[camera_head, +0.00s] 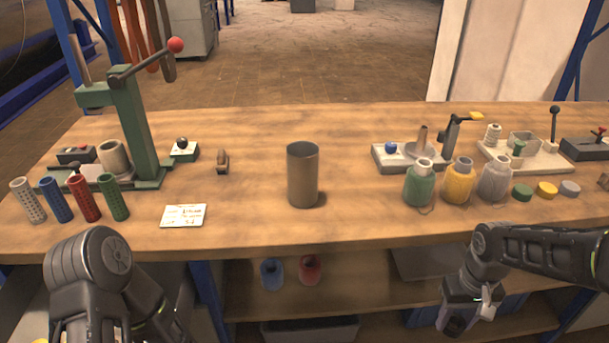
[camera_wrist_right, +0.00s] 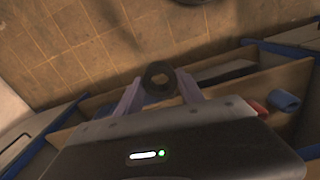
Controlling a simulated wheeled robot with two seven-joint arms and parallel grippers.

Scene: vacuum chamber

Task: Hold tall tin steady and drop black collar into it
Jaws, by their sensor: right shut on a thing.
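The tall tin (camera_head: 303,174) is a brown-grey open cylinder standing upright in the middle of the workbench, with neither gripper touching it. My right gripper (camera_head: 470,311) is low in front of the bench's front edge, below the bench top. It is shut on the black collar, a dark ring (camera_wrist_right: 158,80) that shows between the fingertips in the right wrist view; the collar also shows as a dark piece (camera_head: 453,325) in the head view. My left arm comes in at the lower left, and its fingers are out of view.
A green press (camera_head: 130,125) and several coloured tubes stand at the left of the bench (camera_head: 250,228). Several bottles, such as the yellow one (camera_head: 458,182), and small fixtures stand at the right. A card (camera_head: 183,215) lies near the front. The wood around the tin is clear.

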